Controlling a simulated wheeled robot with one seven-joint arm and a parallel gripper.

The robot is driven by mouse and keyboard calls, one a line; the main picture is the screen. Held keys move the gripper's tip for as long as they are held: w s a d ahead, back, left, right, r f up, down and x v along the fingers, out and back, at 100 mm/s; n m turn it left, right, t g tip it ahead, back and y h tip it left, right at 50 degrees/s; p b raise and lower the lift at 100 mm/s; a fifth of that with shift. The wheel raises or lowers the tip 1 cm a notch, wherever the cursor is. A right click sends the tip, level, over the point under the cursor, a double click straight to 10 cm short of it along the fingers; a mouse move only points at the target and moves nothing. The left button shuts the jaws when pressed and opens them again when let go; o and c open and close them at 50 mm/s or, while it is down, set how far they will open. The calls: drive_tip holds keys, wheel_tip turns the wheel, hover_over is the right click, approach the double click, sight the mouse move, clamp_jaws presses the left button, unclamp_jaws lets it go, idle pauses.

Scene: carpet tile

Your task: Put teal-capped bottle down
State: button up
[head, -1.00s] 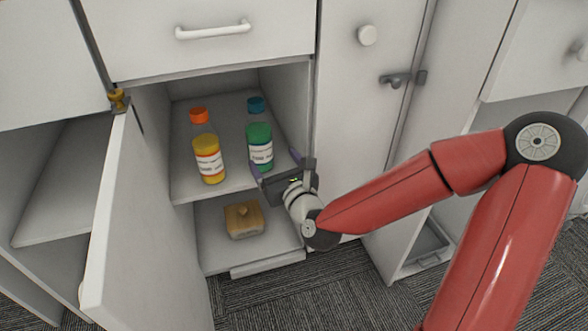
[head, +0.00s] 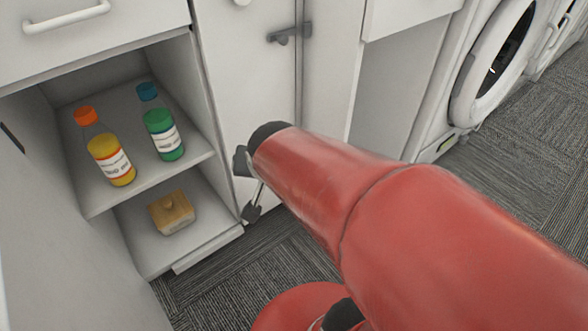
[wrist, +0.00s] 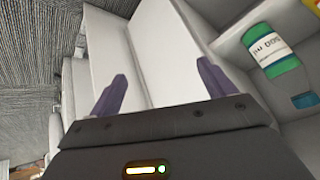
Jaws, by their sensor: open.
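The teal-capped bottle (head: 163,134), with green contents and a white label, stands upright on the upper shelf of the open cabinet. It also shows tipped by the camera angle at the right of the wrist view (wrist: 273,50). My gripper (wrist: 160,85) is open and empty in the wrist view, with its two purple fingers spread and the bottle outside them, to the right. In the head view the gripper is mostly hidden behind my red arm, right of the cabinet opening and apart from the bottle.
An orange-capped bottle with yellow contents (head: 110,158) stands left of the teal-capped one on the shelf (head: 100,197). A wooden block-like item (head: 171,212) lies on the level below. The open cabinet door (head: 50,215) is at left. A front-loading machine (head: 497,62) stands at right.

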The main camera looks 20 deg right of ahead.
drive_tip(key=s+d+r+n, duration=0.2)
drive_tip(key=s, duration=0.3)
drive_tip(key=s+d+r+n+g, duration=0.1)
drive_tip(key=s+r+n, duration=0.1)
drive_tip(key=s, duration=0.3)
drive_tip(key=shift+s+d+r+n+g+y, duration=0.3)
drive_tip(key=shift+s+d+r+n, duration=0.05)
drive_tip(key=shift+n, duration=0.15)
